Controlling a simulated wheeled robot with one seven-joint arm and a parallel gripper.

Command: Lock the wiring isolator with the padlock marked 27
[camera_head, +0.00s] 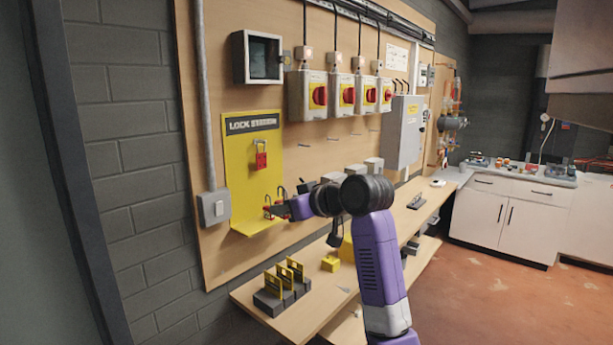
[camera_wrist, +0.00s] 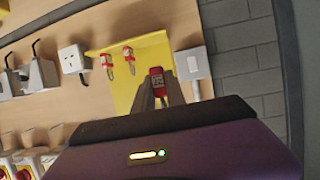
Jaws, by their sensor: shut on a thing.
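My gripper (camera_head: 277,208) is at the lower edge of the yellow lock station (camera_head: 238,185). In the wrist view its fingers (camera_wrist: 160,92) are shut on a small red padlock (camera_wrist: 157,79) with a pale label; its number is too small to read. Two more red padlocks, one (camera_wrist: 105,62) and another (camera_wrist: 128,54), hang beside it. Another red padlock or hasp (camera_head: 261,158) hangs higher on the lock station. Several grey isolators with red knobs on yellow plates, one of them here (camera_head: 309,96), line the board above. I cannot tell which is the wiring isolator.
A dark-framed box (camera_head: 257,57) and a grey cabinet (camera_head: 402,133) jut from the board. A grey switch box (camera_head: 213,207) is beside the lock station. The bench (camera_head: 320,300) below holds a black block with yellow pieces (camera_head: 283,288) and a yellow block (camera_head: 330,264).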

